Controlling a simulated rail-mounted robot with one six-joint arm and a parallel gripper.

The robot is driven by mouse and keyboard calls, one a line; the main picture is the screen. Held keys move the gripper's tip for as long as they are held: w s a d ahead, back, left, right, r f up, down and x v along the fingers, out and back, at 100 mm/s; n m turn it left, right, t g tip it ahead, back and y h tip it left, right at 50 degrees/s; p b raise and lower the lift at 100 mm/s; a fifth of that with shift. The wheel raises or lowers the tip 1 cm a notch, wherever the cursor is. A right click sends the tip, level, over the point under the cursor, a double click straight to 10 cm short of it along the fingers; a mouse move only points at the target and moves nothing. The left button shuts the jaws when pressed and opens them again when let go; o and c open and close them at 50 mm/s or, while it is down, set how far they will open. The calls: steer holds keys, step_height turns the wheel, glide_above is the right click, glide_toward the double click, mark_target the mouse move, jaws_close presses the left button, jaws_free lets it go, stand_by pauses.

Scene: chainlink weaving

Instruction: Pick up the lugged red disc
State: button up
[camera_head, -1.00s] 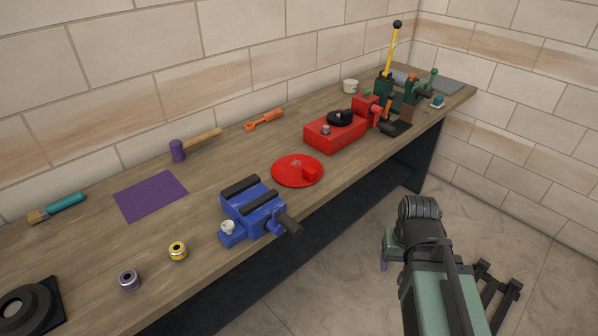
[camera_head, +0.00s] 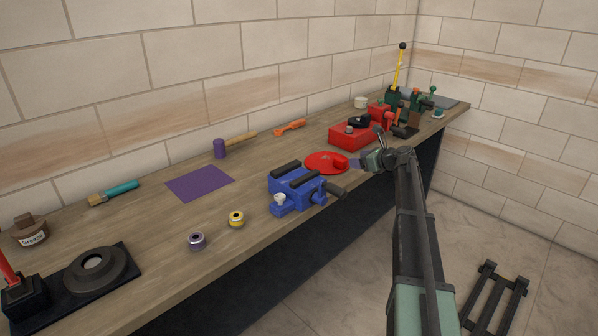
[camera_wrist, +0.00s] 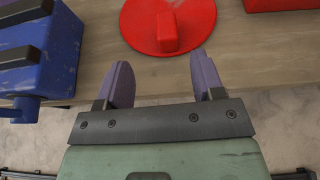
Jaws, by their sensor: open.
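The lugged red disc (camera_head: 322,162) lies flat on the workbench, between the blue vise and the red machine. Its raised block-shaped lug (camera_head: 340,162) is on the side nearest my gripper. In the wrist view, the red disc (camera_wrist: 150,22) is at the top centre, with the lug (camera_wrist: 166,32) ahead of the space between my fingers. My gripper (camera_wrist: 164,75) is open and empty, its two purple fingers apart and short of the lug. In the head view, my gripper (camera_head: 358,163) is at the bench's front edge, just right of the disc.
The blue vise (camera_head: 297,187) stands close to the disc on the left. The red machine (camera_head: 352,136) stands behind it to the right. A purple mat (camera_head: 200,183), a mallet (camera_head: 220,148) and an orange wrench (camera_head: 290,127) lie farther off. Bare bench lies behind the disc.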

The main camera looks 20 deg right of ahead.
mark_target(344, 160)
steer(key=b+x, duration=0.1)
steer(key=x, duration=0.1)
steer(key=d+b+x, duration=0.1)
steer(key=x, duration=0.2)
steer(key=shift+w+a+f, duration=0.15)
steer(key=shift+w+f, duration=0.15)
steer(key=shift+w, duration=0.1)
steer(key=b+x, duration=0.1)
steer(key=x, duration=0.1)
steer(key=b+x, duration=0.1)
steer(key=x, duration=0.1)
steer(key=shift+w+a+f+b, duration=0.1)
steer(key=shift+w+f+b, duration=0.2)
steer(key=shift+f, duration=0.1)
steer(key=shift+w+a, duration=0.15)
steer(key=shift+r, duration=0.1)
steer(key=shift+c, duration=0.2)
jaws_close()
